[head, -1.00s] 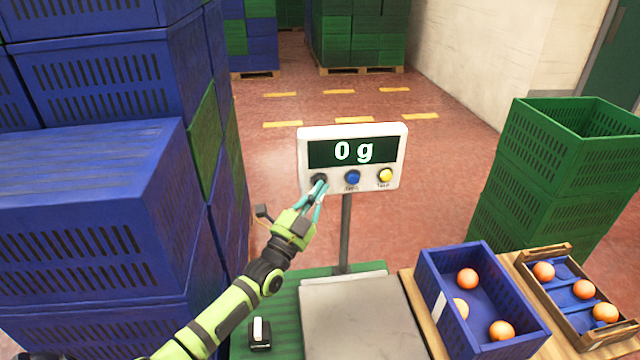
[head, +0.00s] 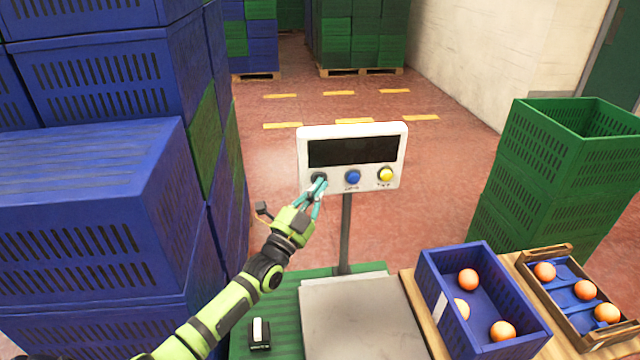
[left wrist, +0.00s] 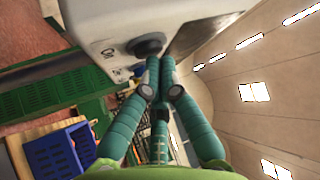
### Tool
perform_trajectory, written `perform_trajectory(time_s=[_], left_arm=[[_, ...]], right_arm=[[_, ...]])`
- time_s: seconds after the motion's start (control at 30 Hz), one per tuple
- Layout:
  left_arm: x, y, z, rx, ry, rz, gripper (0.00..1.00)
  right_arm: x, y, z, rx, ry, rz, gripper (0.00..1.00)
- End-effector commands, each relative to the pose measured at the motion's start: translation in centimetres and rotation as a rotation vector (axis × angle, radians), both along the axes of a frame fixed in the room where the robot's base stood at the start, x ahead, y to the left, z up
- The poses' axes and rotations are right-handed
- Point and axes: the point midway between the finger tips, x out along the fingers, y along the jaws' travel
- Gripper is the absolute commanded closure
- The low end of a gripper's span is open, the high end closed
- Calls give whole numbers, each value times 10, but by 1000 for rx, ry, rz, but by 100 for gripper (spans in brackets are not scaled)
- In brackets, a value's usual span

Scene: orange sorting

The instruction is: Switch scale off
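The scale's display unit (head: 352,152) stands on a grey post behind the weighing plate (head: 358,318). Its screen is dark and blank. A black button (head: 319,177), a blue button (head: 352,177) and a yellow button (head: 386,174) sit in a row below the screen. My left gripper (head: 319,187) is at the black button, its fingertips together and holding nothing. In the left wrist view the fingertips (left wrist: 158,62) are at the edge of the dark round button (left wrist: 148,45), seemingly touching it. My right gripper is not in view.
A blue crate (head: 437,310) with several oranges stands right of the plate, beside a wooden-framed tray (head: 548,252) of oranges. Stacked blue crates (head: 95,150) rise close on the left. Green crates (head: 540,165) stand at the right. The weighing plate is empty.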

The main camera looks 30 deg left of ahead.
Motion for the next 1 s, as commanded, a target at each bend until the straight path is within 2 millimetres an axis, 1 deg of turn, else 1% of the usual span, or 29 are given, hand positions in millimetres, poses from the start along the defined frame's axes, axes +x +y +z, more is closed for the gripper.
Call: perform_trajectory(time_s=[0.37, 0.7, 1.0], left_arm=[[0, 1, 2, 0, -3, 2, 100], [-13, -9, 3, -1, 0, 0, 100], [-15, -11, 1, 0, -2, 1, 100]], right_arm=[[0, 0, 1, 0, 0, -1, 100], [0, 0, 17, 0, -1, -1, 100], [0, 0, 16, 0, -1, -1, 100]])
